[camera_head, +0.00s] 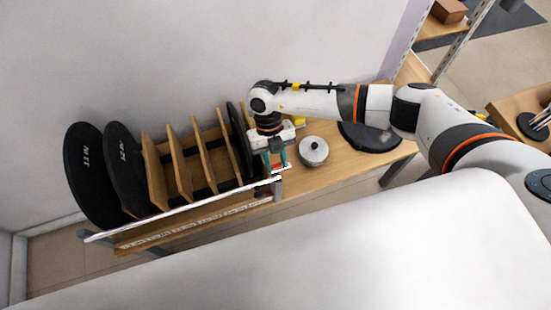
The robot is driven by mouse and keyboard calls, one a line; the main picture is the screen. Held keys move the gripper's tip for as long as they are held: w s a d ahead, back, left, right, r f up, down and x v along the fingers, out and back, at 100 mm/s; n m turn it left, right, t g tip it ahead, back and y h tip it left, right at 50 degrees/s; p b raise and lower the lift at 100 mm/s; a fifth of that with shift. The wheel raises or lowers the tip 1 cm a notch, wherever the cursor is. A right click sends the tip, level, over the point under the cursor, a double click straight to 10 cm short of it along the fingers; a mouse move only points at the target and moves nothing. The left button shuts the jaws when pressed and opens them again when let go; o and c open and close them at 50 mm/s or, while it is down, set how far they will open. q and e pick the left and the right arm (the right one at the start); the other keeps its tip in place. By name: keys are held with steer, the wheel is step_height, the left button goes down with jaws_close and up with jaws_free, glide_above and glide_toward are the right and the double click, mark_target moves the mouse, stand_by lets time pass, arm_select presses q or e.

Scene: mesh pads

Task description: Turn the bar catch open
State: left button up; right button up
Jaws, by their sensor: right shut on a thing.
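The bar catch (180,212) is a long pale bar lying across the front of the rack, from low on the left up to a grey post (278,188) on the right. My right gripper (278,168) reaches down from above at the bar's right end. Its teal fingers are shut on the bar catch near a small red part, and they partly hide the grip. My left gripper is not in the view.
Behind the bar, wooden dividers (178,165) stand in a row with black round pads (88,170) at the left. A silver lidded pot (313,150) stands close to the right of my gripper. A flat black pad (370,136) lies farther right on the wooden shelf.

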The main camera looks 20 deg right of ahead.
steer(key=o, duration=1)
steer(key=v, duration=1.2)
steer(key=shift+r+b, duration=0.1)
steer(key=shift+b, duration=0.2)
